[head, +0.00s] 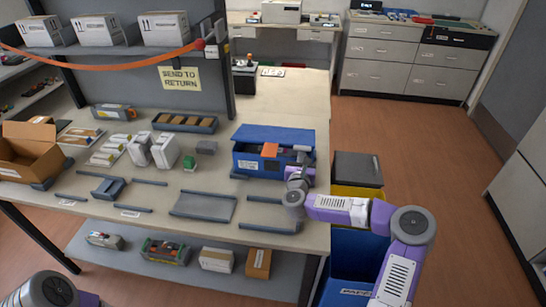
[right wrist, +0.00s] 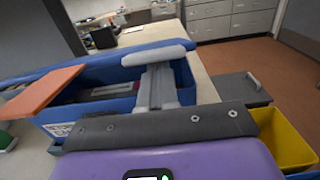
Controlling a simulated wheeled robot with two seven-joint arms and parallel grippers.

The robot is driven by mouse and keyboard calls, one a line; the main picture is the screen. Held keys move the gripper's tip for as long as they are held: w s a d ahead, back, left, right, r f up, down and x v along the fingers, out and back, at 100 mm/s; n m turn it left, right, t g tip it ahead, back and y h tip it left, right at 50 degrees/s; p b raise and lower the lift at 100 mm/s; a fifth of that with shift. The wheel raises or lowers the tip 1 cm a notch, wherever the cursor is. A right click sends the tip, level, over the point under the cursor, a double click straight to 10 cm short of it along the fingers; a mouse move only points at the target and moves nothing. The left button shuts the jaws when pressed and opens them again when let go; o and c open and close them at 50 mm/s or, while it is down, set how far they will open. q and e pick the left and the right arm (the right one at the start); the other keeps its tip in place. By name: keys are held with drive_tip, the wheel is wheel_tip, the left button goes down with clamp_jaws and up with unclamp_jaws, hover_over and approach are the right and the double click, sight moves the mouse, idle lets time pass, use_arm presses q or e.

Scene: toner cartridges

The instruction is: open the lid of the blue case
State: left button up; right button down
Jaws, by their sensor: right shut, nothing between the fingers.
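The blue case (head: 259,168) stands near the right end of the table. Its blue lid (head: 275,133) is raised along the back side, and the inside shows, with dark contents and an orange piece (head: 270,150). I cannot tell the exact lid angle. In the right wrist view the case (right wrist: 122,107) shows from close by, with the orange piece (right wrist: 40,91) at its left. My right gripper (head: 300,160) is shut and empty at the right part of the case, over or beside its edge; contact is unclear. My left gripper is out of view; only part of the left arm shows.
White boxes (head: 164,150), a grey tray (head: 203,206) and a cardboard box (head: 28,148) lie left of the case.

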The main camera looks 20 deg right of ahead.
sight(302, 147)
drive_tip(key=shift+w+d+r+p, duration=0.1)
drive_tip(key=shift+w+r+p, duration=0.1)
drive_tip(key=shift+r+p, duration=0.4)
drive_tip(key=shift+w+d+r+p, duration=0.2)
drive_tip(key=shift+r+p, duration=0.1)
drive_tip(key=shift+r, duration=0.65)
drive_tip(key=shift+w+d+r+p, duration=0.1)
drive_tip(key=shift+w+r+p, duration=0.1)
drive_tip(key=shift+r+p, duration=0.4)
drive_tip(key=shift+r, duration=0.15)
drive_tip(key=shift+w+d+r+p, duration=0.25)
drive_tip(key=shift+w+r, duration=0.15)
drive_tip(key=shift+r, duration=0.25)
drive_tip(key=shift+w+d+r+p, duration=0.2)
drive_tip(key=shift+w+r+p, duration=0.15)
drive_tip(key=shift+r, duration=0.35)
drive_tip(key=shift+w+d+r+p, duration=0.2)
drive_tip(key=shift+w+r, duration=0.2)
drive_tip(key=shift+r, duration=0.25)
drive_tip(key=shift+f, duration=0.1)
